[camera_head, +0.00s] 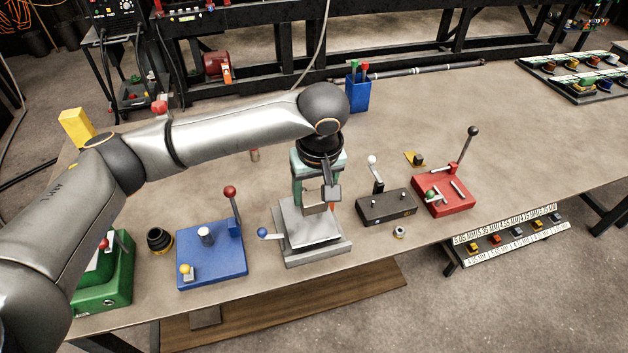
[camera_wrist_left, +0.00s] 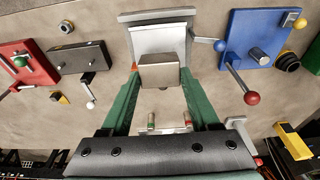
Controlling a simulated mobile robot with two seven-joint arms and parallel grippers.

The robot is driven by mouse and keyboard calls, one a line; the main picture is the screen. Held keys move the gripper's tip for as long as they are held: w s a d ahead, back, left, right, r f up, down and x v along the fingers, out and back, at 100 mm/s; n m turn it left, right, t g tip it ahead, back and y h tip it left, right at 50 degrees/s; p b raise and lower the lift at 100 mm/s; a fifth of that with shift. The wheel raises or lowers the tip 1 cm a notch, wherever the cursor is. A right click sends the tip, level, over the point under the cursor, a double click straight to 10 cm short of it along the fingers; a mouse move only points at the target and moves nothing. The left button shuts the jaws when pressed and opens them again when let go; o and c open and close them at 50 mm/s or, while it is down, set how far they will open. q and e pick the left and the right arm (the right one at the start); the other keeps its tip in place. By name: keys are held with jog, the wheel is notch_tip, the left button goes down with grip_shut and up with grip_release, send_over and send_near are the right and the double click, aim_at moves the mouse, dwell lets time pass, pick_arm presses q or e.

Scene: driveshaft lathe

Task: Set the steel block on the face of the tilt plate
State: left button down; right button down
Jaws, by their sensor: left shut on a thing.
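My left gripper (camera_head: 315,194) points down over the grey tilt plate (camera_head: 312,232) near the middle of the bench. Its green fingers are shut on the steel block (camera_wrist_left: 159,77), a plain grey box that shows between the fingertips in the left wrist view. In that view the tilt plate (camera_wrist_left: 158,39) lies just beyond the block. In the head view the block is partly hidden by the gripper and seems to be over the plate's back part. I cannot tell whether it touches the face. A blue-knobbed lever (camera_head: 263,232) sticks out at the plate's left. My right gripper is not in view.
A blue fixture (camera_head: 212,262) with a red-knobbed lever stands left of the plate. A black fixture (camera_head: 386,208) with a white-knobbed lever and a red fixture (camera_head: 443,197) stand right. A blue bin (camera_head: 358,97) is behind.

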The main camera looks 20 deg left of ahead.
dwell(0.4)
pick_arm(q)
jog(key=shift+r+p, duration=0.1)
jog(key=shift+p, duration=0.9)
jog(key=shift+f, duration=0.5)
jog(key=shift+w+a+f+b, duration=0.15)
jog(key=shift+w+f+b, duration=0.1)
jog(key=shift+f, duration=1.05)
jog(key=shift+w+a+f+b, duration=0.1)
jog(key=shift+w+f, duration=0.1)
jog(key=shift+f, duration=1.1)
jog(key=shift+w+a+f+b, duration=0.1)
jog(key=shift+w+f+b, duration=0.1)
jog(key=shift+f, duration=0.45)
jog(key=shift+w+a+f+b, duration=0.1)
jog(key=shift+f+b, duration=0.05)
jog(key=shift+f, duration=0.45)
jog(key=shift+c, duration=0.2)
grip_release()
jog(key=shift+s+f, duration=0.1)
jog(key=shift+s, duration=0.05)
